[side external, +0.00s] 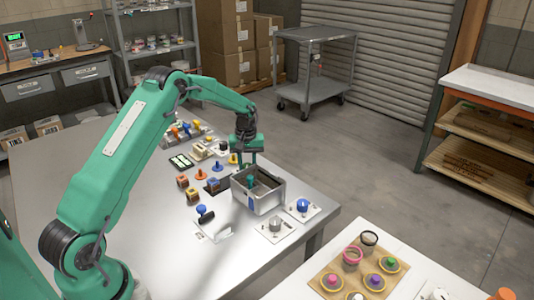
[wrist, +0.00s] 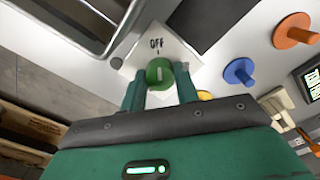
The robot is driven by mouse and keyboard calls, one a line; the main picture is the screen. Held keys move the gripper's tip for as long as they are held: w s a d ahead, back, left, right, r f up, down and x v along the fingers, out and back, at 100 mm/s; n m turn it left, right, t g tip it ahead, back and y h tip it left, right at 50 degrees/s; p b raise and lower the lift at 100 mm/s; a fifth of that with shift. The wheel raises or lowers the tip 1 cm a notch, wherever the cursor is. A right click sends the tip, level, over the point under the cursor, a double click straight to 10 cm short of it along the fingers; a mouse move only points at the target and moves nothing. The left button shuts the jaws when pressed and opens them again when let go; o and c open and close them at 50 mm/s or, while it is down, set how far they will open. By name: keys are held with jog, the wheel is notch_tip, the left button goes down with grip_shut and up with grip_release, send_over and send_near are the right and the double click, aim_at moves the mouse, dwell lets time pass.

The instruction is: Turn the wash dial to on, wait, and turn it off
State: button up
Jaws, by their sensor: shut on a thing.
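The wash dial (wrist: 158,70) is a round green knob with a pale pointer line, on a white plate (wrist: 185,47) marked OFF. In the wrist view the line points up toward the word OFF. My gripper (wrist: 159,88) has one finger on each side of the knob and is shut on it. In the side view my gripper (side external: 248,158) reaches down just behind a grey metal basin (side external: 270,204). The dial and fingertips are hidden there by the basin.
The basin's edge is close to the dial plate. A blue peg (wrist: 240,72) and an orange peg (wrist: 296,30) stand to the right in the wrist view. A blue knob (side external: 303,204) and a silver knob (side external: 275,224) sit on plates near the table's front corner.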

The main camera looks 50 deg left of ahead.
aim_at(247, 165)
jog(key=shift+r+n, duration=0.15)
jog(key=shift+n, duration=0.35)
jog(key=o, duration=1)
jog(key=shift+c, duration=0.2)
jog(key=shift+r, duration=3.8)
jog(key=shift+r, duration=0.15)
